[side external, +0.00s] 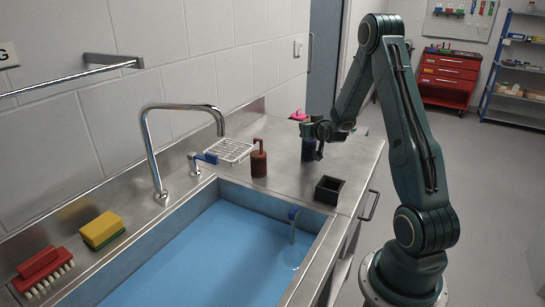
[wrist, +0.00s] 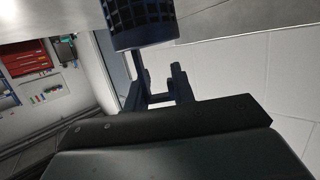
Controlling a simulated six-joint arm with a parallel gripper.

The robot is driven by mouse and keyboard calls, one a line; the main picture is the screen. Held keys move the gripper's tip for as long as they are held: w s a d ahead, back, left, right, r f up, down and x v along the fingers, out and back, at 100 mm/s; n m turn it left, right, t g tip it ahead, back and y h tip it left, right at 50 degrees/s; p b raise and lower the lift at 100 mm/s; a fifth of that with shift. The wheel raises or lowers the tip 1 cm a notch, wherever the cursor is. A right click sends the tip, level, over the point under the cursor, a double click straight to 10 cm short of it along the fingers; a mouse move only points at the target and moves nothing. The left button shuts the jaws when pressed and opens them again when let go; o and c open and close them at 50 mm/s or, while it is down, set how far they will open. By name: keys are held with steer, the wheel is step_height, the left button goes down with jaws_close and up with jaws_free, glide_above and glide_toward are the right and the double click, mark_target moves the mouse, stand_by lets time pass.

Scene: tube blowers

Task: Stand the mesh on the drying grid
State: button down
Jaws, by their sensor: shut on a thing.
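The mesh (side external: 308,151) is a small dark blue piece held by my gripper (side external: 312,137) above the steel counter, right of the soap bottle. I cannot tell whether its lower end touches the counter. In the wrist view the mesh (wrist: 143,22) shows square holes at the top edge and is partly cut off by the frame. My gripper's fingers (wrist: 158,84) reach towards it and are shut on it. The drying grid (side external: 230,150) is a wire rack beside the sink's far end, to the left of my gripper. Nothing is seen standing on it.
A brown soap bottle (side external: 259,160) stands between the grid and my gripper. A black open box (side external: 329,190) sits near the counter's front edge. A tall chrome tap (side external: 150,140) rises beside the blue sink (side external: 215,255). A pink item (side external: 298,115) lies behind my gripper.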

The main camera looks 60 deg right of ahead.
step_height(320, 180, up, 20)
stand_by(0.9)
steer(key=shift+w, duration=0.1)
stand_by(0.5)
steer(key=w+a+r+n+t+y, duration=0.15)
steer(key=w+a+n+y, duration=0.45)
steer(key=w, duration=0.6)
steer(key=w+a+r+n+t+y, duration=0.1)
steer(key=w+a+n+t+y, duration=0.25)
steer(key=w+a, duration=0.6)
step_height(320, 180, down, 15)
steer(key=w+d, duration=0.2)
steer(key=shift+w+f+g+y, duration=0.2)
steer(key=shift+g+y, duration=0.2)
steer(key=shift+y, duration=0.05)
steer(key=shift+d+m, duration=0.1)
steer(key=shift+m, duration=0.15)
steer(key=shift+f, duration=2.15)
